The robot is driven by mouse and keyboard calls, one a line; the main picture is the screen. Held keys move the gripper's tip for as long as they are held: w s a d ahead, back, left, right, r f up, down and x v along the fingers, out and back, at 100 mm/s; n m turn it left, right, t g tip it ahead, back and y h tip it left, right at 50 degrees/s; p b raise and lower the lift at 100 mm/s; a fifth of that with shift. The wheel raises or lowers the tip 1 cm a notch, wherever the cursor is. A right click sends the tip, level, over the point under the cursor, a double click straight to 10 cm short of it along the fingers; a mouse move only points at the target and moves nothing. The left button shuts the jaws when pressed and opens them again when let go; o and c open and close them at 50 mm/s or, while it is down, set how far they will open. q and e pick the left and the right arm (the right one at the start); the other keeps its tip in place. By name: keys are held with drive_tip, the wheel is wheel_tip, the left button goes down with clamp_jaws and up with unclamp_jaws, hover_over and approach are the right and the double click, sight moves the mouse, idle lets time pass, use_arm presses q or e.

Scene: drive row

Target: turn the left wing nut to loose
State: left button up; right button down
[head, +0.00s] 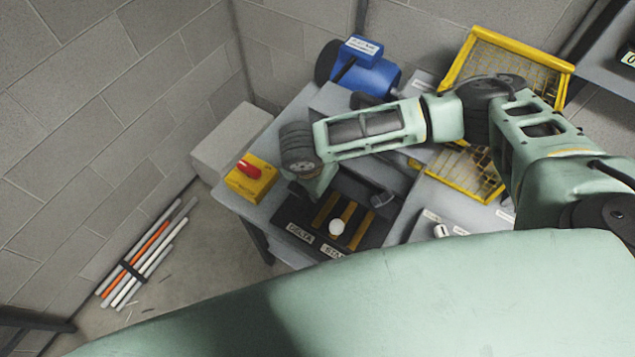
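A dark terminal board (362,240) with brass-coloured bars lies on the grey bench, with labels reading DELTA (300,233) and what looks like STAR (335,252) along its near edge. A round white knob (336,227) stands among the bars. A dark grey part (381,200) stands at the board's right side. I cannot make out a left wing nut; my arm covers the board's far left part. My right arm reaches in from the right, and its hand (318,184) is over that far left part. Its fingertips are not clear. My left gripper is out of view.
A yellow box with a red handle (249,171) is left of the board. A blue motor (371,76) stands behind. A yellow mesh guard (466,172) is at right, near a small white-and-black part (440,231). Rods (145,262) lie on the floor by the block wall.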

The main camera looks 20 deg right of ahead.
drive_tip(key=shift+d+n+p, duration=0.15)
drive_tip(key=shift+n+p, duration=0.15)
drive_tip(key=shift+n, duration=0.1)
idle(1.3)
